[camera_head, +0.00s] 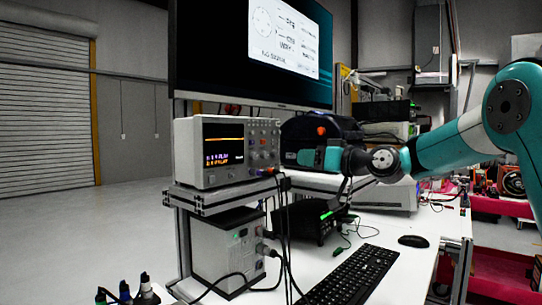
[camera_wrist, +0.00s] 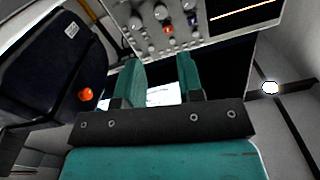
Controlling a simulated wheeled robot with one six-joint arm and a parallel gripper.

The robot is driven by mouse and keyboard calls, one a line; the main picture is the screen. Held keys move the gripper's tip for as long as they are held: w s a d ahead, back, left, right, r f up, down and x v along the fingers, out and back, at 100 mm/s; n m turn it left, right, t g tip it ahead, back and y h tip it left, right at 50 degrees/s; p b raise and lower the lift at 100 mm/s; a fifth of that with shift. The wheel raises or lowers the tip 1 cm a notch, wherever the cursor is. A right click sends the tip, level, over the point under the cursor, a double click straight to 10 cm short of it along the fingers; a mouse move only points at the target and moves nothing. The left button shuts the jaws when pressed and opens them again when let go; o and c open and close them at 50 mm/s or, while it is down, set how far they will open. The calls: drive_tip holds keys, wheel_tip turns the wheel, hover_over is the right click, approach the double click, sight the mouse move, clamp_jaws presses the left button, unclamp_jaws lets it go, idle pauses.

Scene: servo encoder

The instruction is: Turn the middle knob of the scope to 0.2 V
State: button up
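The scope (camera_head: 227,178) is a light grey box on a metal frame shelf, with a lit screen and several knobs on the right of its front. In the wrist view the scope's panel (camera_wrist: 220,30) is at the top, seen upside down, with grey knobs (camera_wrist: 160,12) and small coloured parts. I cannot tell which knob is the middle one or read its setting. My gripper (camera_head: 303,158) is to the right of the scope, apart from it. In the wrist view its teal fingers (camera_wrist: 158,62) are spread with an empty gap, short of the panel.
A large monitor (camera_head: 325,50) hangs above the scope, showing a dial drawing and small text. A dark bag (camera_head: 335,128) is behind my gripper. Below are a grey power box (camera_head: 225,250), hanging cables, a keyboard (camera_head: 350,275) and a mouse (camera_head: 413,241) on the white table.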

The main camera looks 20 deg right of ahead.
sight(267, 155)
drive_tip(key=p+x, duration=0.3)
drive_tip(key=x, duration=0.9)
drive_tip(key=shift+w+a, duration=0.1)
drive_tip(key=shift+a, duration=0.05)
drive_tip(key=shift+c, duration=0.3)
clamp_jaws()
